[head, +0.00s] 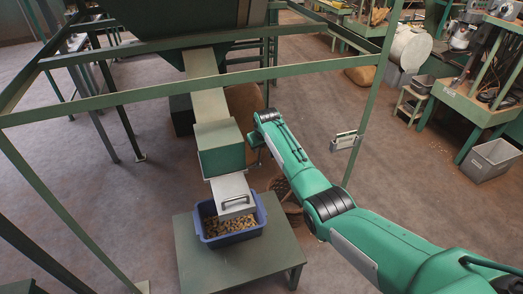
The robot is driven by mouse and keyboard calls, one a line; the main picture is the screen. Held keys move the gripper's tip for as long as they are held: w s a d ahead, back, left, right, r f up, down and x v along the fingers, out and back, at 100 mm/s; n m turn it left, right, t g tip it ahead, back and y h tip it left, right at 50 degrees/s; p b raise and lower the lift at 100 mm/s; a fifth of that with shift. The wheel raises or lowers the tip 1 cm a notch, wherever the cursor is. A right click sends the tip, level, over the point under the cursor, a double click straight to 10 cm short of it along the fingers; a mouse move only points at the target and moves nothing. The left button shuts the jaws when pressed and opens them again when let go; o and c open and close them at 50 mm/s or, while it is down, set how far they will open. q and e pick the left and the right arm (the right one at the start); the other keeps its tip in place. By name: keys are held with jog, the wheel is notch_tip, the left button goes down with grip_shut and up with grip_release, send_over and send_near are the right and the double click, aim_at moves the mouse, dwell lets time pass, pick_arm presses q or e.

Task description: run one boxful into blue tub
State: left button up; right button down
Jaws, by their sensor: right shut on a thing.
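The blue tub (206,234) stands on a green table, with brown nuts (231,224) in it. A sloping pale chute (209,98) runs down from the hopper to a green box (221,161). A grey metal plate with a dark handle (233,191) sticks out below the box, over the back part of the tub. My right gripper (254,140) is at the right side of the green box, shut on a part there. Its fingertips and the held part are mostly hidden, so I cannot tell the part's shape. My left gripper is not in view.
Green frame bars (160,92) cross in front of the chute, and a post (372,95) stands right of my arm. A small metal piece (345,140) is at that post. The table (265,262) has free room around the tub. A brown basket (291,212) is behind my arm.

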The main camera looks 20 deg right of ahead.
jog(key=shift+w+r, duration=0.1)
jog(key=shift+w, duration=0.05)
jog(key=c, duration=1.1)
grip_release()
jog(key=b+v, duration=0.2)
jog(key=v, duration=1.1)
jog(key=shift+r+b, duration=0.25)
jog(key=shift+b, duration=0.1)
jog(key=shift+f, duration=0.1)
